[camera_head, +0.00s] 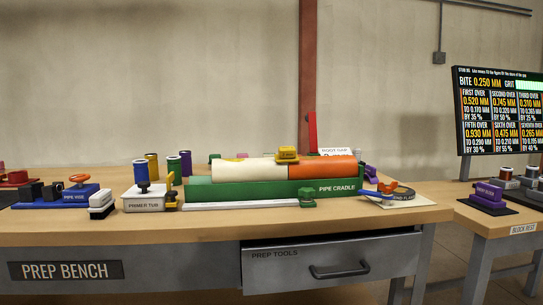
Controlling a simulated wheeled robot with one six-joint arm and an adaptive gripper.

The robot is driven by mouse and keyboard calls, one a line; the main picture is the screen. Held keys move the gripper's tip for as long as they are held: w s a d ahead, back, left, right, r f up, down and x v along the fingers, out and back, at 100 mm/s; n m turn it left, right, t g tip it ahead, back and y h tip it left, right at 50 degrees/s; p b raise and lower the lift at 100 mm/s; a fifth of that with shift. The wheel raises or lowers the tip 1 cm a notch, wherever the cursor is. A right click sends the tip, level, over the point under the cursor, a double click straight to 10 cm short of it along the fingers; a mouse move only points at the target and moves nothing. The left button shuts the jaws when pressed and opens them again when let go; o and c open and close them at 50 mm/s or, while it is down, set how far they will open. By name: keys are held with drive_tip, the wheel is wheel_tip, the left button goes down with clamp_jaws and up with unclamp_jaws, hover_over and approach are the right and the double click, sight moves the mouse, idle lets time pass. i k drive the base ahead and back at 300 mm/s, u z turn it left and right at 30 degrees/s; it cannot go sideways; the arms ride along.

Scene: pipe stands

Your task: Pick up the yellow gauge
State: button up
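A small yellow block-like piece (287,154), which looks like the yellow gauge, sits on top of a pipe, near the joint between its cream part (245,171) and its orange part (322,168). The pipe lies in the green pipe cradle (240,190) on the prep bench. Another small yellow object (171,195) stands beside the primer tub; its exact form is too small to tell. My gripper is not in view.
The white primer tub (143,203), blue pipe vise (55,199), a white-and-black block (101,206) and several coloured spools stand left. A flat pad (405,202) with tools lies right. A side bench (510,222) and a lit screen (500,110) stand farther right. The bench's front strip is mostly clear.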

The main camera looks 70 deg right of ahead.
sight(286, 154)
drive_tip(key=u, duration=0.05)
drive_tip(key=i, duration=1)
drive_tip(key=z, duration=1.95)
